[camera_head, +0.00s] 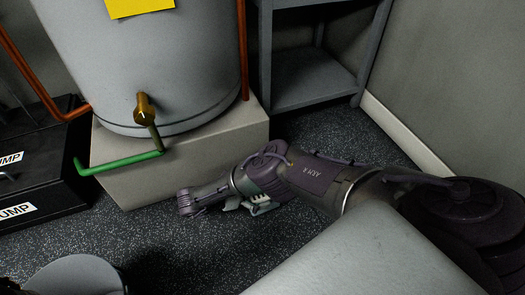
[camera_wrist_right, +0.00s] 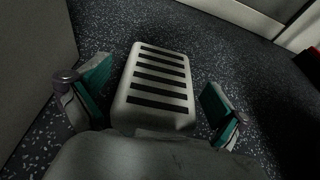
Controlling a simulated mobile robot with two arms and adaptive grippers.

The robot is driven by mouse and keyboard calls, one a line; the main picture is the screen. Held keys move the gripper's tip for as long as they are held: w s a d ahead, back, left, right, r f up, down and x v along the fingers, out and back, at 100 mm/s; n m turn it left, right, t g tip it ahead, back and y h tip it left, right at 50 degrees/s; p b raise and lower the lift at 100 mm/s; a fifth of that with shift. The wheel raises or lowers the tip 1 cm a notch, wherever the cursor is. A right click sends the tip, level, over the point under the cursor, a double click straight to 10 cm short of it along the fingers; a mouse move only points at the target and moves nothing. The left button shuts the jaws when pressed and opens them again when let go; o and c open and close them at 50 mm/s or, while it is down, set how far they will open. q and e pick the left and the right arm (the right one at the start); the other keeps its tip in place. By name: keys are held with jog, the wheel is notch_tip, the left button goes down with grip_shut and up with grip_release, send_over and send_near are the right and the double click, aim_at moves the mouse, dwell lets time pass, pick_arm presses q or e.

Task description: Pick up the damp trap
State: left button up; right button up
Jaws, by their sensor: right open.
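The damp trap (camera_wrist_right: 157,83) is a pale box with several dark slots across its top. In the right wrist view it lies on the floor, ahead of and between the fingers of my right gripper (camera_wrist_right: 155,92). The gripper is open, with one teal-padded finger to each side and a gap between each pad and the box. The near end of the box is hidden by the gripper body. In the head view my right arm reaches low across the floor, and a pale slotted piece shows just below it, mostly hidden. My left gripper is not in view.
A grey tank (camera_head: 150,60) with a brass tap (camera_head: 146,108) and green lever (camera_head: 120,163) stands on a concrete plinth (camera_head: 185,165). Black cases labelled PUMP (camera_head: 50,165) are at left. A grey metal shelf (camera_head: 310,80) stands behind.

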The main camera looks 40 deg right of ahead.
jog(key=shift+s+d+f, duration=0.1)
jog(key=shift+d+f, duration=0.05)
jog(key=shift+d, duration=0.45)
jog(key=c, duration=1.3)
